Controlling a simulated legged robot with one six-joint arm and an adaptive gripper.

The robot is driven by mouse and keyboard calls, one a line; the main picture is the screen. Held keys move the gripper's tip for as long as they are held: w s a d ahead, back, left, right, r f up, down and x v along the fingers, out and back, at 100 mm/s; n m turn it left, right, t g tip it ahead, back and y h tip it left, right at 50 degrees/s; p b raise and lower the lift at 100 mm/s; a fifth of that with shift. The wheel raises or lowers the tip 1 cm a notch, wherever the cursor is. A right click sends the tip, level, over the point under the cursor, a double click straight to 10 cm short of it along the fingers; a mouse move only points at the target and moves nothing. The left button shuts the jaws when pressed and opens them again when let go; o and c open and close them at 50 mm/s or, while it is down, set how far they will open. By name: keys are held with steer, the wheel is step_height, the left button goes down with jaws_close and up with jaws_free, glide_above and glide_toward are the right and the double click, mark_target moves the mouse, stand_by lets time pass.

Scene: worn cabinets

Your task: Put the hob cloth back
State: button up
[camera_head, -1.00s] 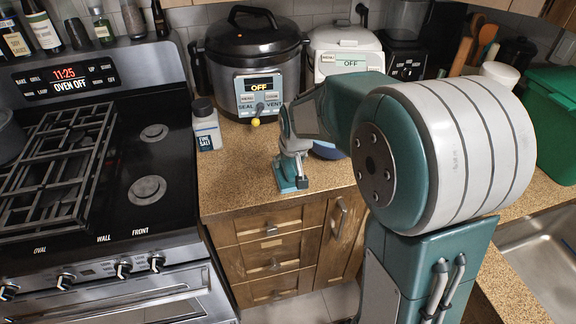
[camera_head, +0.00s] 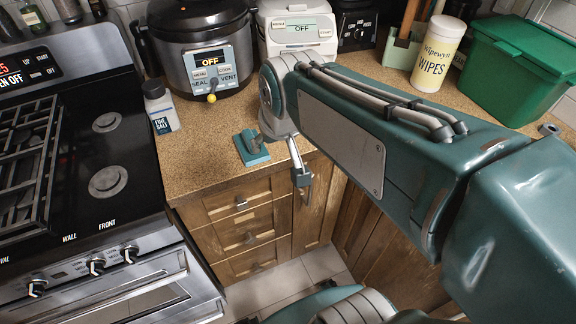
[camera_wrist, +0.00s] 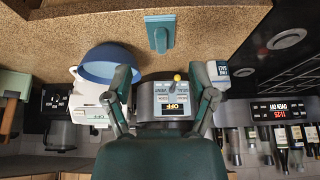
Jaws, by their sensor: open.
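A small flat teal item (camera_head: 252,148) with a raised ridge lies on the speckled counter near its front edge; I cannot tell for certain that it is the hob cloth. It also shows at the top of the wrist view (camera_wrist: 158,34). My gripper (camera_head: 283,157) is over the counter's front edge, close to the teal item and right of it. In the wrist view my gripper (camera_wrist: 161,82) has its two fingers spread, with nothing held between them. The black hob (camera_head: 110,150) is at the left, with a grate on part of it.
A salt container (camera_head: 160,108) stands between hob and teal item. The pressure cooker (camera_head: 200,50) and a white appliance (camera_head: 297,30) stand behind. A blue bowl (camera_wrist: 108,64) is beside my gripper. Wipes (camera_head: 437,55) and a green bin (camera_head: 525,70) are at the right.

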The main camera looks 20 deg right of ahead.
steer(key=s, duration=0.9)
steer(key=shift+s+f, duration=0.4)
steer(key=shift+f, duration=0.05)
stand_by(0.5)
